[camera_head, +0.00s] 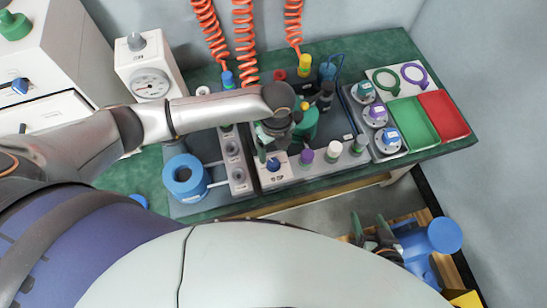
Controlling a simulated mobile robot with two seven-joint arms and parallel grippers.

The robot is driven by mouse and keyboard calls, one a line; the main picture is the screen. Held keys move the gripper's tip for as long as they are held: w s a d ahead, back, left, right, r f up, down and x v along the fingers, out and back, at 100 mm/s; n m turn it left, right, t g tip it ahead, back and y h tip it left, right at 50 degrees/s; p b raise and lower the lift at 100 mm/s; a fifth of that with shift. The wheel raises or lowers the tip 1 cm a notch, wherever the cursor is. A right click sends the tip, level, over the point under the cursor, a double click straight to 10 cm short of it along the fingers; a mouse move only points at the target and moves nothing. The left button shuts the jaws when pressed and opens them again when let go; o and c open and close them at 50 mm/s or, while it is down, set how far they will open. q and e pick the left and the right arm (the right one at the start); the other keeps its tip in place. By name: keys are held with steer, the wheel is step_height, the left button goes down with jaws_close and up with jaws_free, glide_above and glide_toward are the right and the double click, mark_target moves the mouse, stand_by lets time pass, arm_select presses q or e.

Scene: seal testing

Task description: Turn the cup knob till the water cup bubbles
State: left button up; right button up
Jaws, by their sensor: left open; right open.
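A row of knobs stands on the light block at the bench's front: a blue knob (273,163), a purple knob (306,156), a white knob (333,150) and a grey-green knob (358,147). I cannot tell which is the cup knob. A blue round container (185,176) stands left of the row; whether it is the water cup, and any bubbles, I cannot tell. My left gripper (268,152) is open just above and behind the blue knob; contact is unclear. My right gripper (371,222) is open and empty, low in front of the bench.
A pressure gauge (151,84) stands behind my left arm. A green canister (307,122) sits behind the knobs. At the right are capped fittings (376,112), a green tray (411,124) and a red tray (444,116). Orange coiled hoses (243,40) hang at the back.

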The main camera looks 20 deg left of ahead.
mark_target(273, 161)
arm_select(q)
step_height(273, 161, down, 6)
steer(key=shift+r+b, duration=0.15)
steer(key=shift+b, duration=0.2)
steer(key=shift+c, duration=0.3)
steer(key=shift+a, duration=0.1)
jaws_close()
